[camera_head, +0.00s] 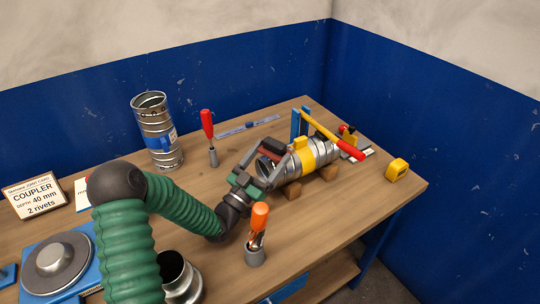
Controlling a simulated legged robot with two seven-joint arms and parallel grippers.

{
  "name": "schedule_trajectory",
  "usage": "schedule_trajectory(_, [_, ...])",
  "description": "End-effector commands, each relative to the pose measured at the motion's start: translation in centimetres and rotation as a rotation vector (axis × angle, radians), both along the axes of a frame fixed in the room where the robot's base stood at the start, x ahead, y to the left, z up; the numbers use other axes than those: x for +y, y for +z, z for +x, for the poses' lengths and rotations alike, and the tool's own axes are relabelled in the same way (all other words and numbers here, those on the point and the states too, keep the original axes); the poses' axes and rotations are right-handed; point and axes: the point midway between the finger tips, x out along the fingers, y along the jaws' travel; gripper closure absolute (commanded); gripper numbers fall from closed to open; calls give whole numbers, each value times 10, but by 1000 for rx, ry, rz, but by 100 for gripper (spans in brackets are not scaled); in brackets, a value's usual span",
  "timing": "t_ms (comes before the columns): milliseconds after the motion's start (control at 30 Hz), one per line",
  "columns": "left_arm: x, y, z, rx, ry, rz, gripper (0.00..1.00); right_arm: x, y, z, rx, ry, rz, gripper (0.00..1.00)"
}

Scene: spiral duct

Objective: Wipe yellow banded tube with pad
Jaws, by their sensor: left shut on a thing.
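The yellow banded tube (318,153), a ribbed silver spiral duct with a yellow band, lies on its side on wooden blocks (292,192) at the right part of the table. My left gripper (279,152) reaches over its left end. It is shut on a small dark red block (273,147), which looks like the pad. The block is at the top of the tube's left end; I cannot tell whether it touches the metal. The fingers hide part of the tube. My right gripper is not in view.
An orange-handled tool (259,217) stands in a grey holder in front of the tube. A red-handled tool (207,124) and an upright blue-banded duct (156,128) stand behind. A yellow bar with a red grip (335,137) is behind the tube. A yellow tape measure (397,169) sits at right.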

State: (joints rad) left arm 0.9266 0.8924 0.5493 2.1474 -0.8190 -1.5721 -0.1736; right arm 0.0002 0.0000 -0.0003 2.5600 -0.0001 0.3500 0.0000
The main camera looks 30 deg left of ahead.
Motion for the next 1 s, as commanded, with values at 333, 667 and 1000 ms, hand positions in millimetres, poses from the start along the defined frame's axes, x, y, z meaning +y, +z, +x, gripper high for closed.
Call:
schedule_trajectory(333, [1, -4, -2, 1, 1, 1, 72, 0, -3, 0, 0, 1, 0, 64])
schedule_trajectory(667, [18, -2, -30, 0, 1, 0, 72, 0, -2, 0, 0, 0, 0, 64])
schedule_trajectory(1000, [17, -6, -30, 0, -2, 1, 72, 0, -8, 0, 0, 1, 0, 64])
